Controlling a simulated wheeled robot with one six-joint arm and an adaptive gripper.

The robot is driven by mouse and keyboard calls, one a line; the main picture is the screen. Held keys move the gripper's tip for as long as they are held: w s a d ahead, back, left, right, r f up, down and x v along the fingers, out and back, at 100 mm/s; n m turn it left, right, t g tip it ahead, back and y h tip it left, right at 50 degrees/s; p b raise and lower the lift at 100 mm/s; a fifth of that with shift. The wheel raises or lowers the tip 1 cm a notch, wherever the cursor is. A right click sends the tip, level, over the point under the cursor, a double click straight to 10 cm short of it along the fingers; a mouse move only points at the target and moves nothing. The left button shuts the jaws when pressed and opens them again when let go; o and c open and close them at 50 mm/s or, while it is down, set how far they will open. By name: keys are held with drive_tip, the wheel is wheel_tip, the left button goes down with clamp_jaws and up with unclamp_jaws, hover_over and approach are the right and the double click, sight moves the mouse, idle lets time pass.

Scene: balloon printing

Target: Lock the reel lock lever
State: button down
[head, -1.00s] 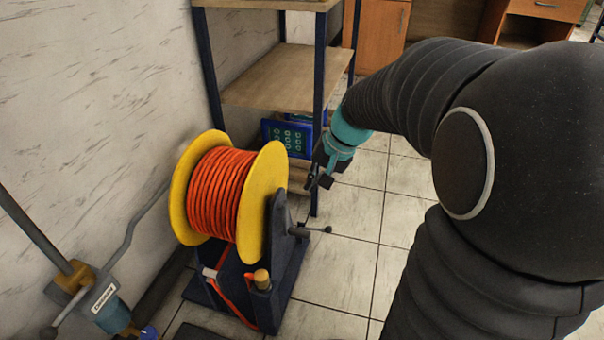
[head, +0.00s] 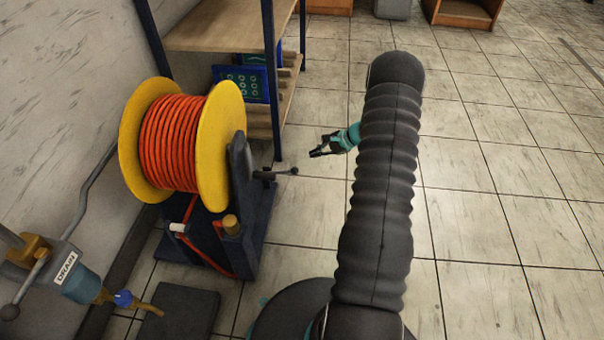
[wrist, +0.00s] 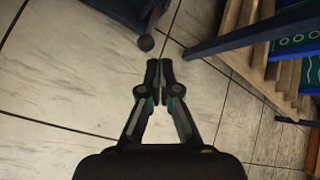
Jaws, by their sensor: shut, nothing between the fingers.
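The reel lock lever (head: 282,172) is a short dark handle with a round knob, sticking out to the right from the reel's dark blue stand (head: 240,190). The reel (head: 177,140) has yellow flanges and is wound with orange hose. In the wrist view the lever's dark knob (wrist: 146,43) shows just ahead and left of my fingertips, beside the stand's dark edge (wrist: 118,12). My gripper (head: 318,152) is right of the lever in the head view, apart from it. In the wrist view my gripper (wrist: 160,66) is shut and empty, its fingertips together.
A shelf rack (head: 215,37) with dark blue legs stands behind the reel; one leg (wrist: 235,38) is close on the right in the wrist view. A pipe valve marked "DRAIN" (head: 66,268) is at the lower left.

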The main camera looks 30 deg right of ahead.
drive_tip(key=s+d+f+m+t, duration=0.1)
drive_tip(key=d+f, duration=0.3)
drive_tip(key=f, duration=0.5)
drive_tip(key=shift+f+m, duration=0.15)
drive_tip(key=shift+m, duration=0.65)
drive_tip(key=shift+a, duration=0.1)
drive_tip(key=b+x, duration=0.1)
drive_tip(key=x, duration=0.8)
drive_tip(key=shift+w+a+f, duration=0.1)
drive_tip(key=shift+w+f, duration=0.1)
drive_tip(key=shift+w+a+r, duration=0.15)
drive_tip(key=shift+a+r, duration=0.1)
drive_tip(key=shift+a, duration=0.05)
drive_tip(key=shift+s+a+r, duration=0.2)
drive_tip(key=shift+a+r, duration=0.25)
drive_tip(key=shift+r, duration=0.2)
drive_tip(key=shift+s+a+r, duration=0.2)
drive_tip(key=shift+a+r, duration=0.2)
drive_tip(key=shift+r, duration=0.3)
drive_tip(key=shift+d, duration=0.1)
